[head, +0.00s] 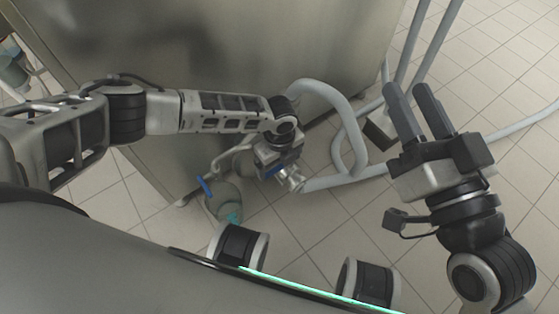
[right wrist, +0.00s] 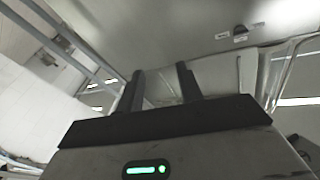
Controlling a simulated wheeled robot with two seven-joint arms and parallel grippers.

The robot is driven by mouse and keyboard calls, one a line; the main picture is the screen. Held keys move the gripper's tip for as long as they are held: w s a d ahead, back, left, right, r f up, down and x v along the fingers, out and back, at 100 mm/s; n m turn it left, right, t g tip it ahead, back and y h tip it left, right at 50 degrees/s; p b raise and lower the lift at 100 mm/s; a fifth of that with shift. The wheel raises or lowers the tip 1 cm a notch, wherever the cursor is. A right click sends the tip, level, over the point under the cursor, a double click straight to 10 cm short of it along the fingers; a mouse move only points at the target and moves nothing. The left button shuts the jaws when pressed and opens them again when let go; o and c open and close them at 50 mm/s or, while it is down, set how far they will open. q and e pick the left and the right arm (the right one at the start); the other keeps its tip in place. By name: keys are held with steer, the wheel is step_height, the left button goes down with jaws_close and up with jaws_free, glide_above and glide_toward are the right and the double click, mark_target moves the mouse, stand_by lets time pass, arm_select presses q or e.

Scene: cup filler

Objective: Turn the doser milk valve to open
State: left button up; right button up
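A metal valve fitting (head: 290,181) sits low beside the steel cabinet in the head view, where a grey hose joins it. A small blue part (head: 270,172) shows next to it; I cannot tell whether it is the valve's handle. My left arm reaches in from the left, and its wrist end is right above the fitting. My left gripper (head: 279,152) points away from the camera there, and its fingers are mostly hidden. I cannot tell whether it touches the valve. My right gripper (head: 408,88) is open and empty, apart on the right. Its parted fingers also show in the right wrist view (right wrist: 160,78).
The large steel cabinet (head: 220,50) fills the back. A grey hose (head: 345,100) loops right of the valve, and pipes (head: 425,45) rise behind my right gripper. A caster with a blue pedal (head: 204,187) stands left of the valve.

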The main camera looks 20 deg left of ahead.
arm_select(q)
steer(key=c, duration=0.7)
